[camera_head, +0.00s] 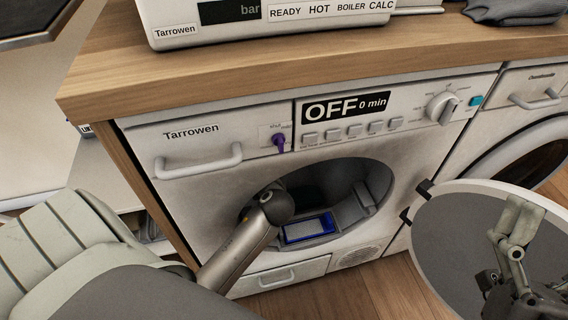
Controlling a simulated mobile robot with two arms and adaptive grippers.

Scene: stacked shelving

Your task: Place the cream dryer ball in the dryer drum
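The dryer (215,195) is the white Tarrowen machine under the wooden counter. Its round door (450,230) stands open to the right, and the dark drum (325,185) shows through the opening. My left arm reaches into the left side of the opening, and its silver link covers part of the rim. My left gripper is hidden. My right gripper (513,240) is at the right edge, in front of the open door's inner face. Whether its fingers are apart is unclear, and I see nothing in them. I see no cream dryer ball.
A blue-framed filter (308,229) sits at the lower front of the opening. A boiler unit (270,22) and dark folded cloth (515,10) are on the counter. Another machine (530,110) stands at right.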

